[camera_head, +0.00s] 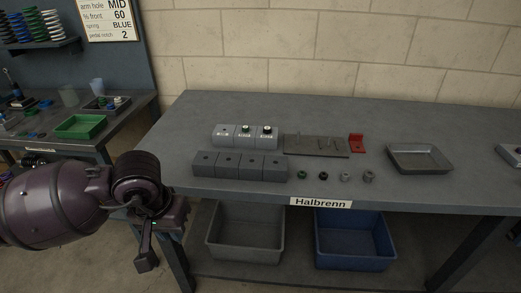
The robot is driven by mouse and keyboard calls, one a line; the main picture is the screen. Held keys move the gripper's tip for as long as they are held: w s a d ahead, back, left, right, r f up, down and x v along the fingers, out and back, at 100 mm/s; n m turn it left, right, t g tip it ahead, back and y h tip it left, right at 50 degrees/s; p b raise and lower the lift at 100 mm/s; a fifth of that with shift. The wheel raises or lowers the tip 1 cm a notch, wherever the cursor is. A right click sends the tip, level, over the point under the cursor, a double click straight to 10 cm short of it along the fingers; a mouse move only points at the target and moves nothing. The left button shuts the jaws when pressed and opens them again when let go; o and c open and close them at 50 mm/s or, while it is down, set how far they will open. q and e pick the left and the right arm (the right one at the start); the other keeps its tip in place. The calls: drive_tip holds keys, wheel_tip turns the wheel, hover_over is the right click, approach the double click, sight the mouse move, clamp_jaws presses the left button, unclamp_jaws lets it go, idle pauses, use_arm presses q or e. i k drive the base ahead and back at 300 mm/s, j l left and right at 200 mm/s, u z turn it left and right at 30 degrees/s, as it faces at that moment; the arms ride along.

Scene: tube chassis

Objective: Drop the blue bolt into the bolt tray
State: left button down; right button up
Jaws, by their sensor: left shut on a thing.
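My left gripper (147,258) is at the lower left, in front of the table's left front corner and apart from the tabletop, pointing down. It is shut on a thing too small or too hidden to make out. I see no blue bolt on the table; whether it is the thing held, I cannot tell. A shallow, empty-looking grey metal tray (420,170) lies on the right part of the table; no label on it shows, so I cannot be sure it is the bolt tray. My left gripper is far left of it. My right gripper is not in view.
On the grey table (340,112) stand grey blocks (238,166), a flat plate with pins (315,146), a red bracket (356,143) and several small nuts (346,177). A grey bin (245,247) and a blue bin (352,262) sit below. A green tray (80,127) is left.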

sight(410, 161)
drive_tip(key=i+j+z, duration=0.1)
drive_tip(key=z, duration=0.8)
drive_tip(key=k+j, duration=0.05)
drive_tip(key=j, duration=0.05)
